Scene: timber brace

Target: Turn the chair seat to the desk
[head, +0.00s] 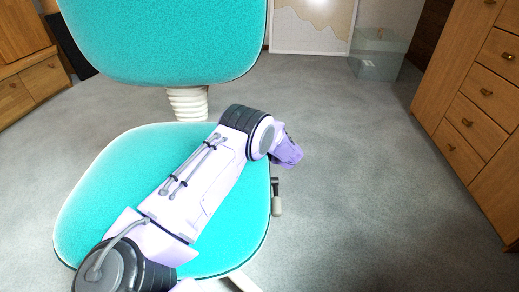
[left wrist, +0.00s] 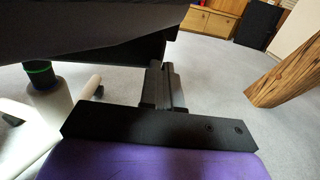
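The chair has a teal seat (head: 105,190) and a teal backrest (head: 165,40) on the far side, joined by a pale ribbed post. My left arm reaches over the seat from the lower left, hiding part of it. Its purple wrist end is beyond the seat's right edge; the fingers are hidden there. In the left wrist view my left gripper (left wrist: 162,88) has its black fingers together, with nothing visible between them, close to the dark seat underside (left wrist: 80,35). I cannot tell if they touch. A wooden drawer unit (head: 480,100), possibly the desk, stands right. My right gripper is not in view.
A small lever (head: 277,198) sticks out by the seat's right edge. A translucent box (head: 378,55) stands at the back, near a pale board (head: 310,25). A wooden cabinet (head: 30,85) is at the left. Grey carpet between chair and drawers is clear.

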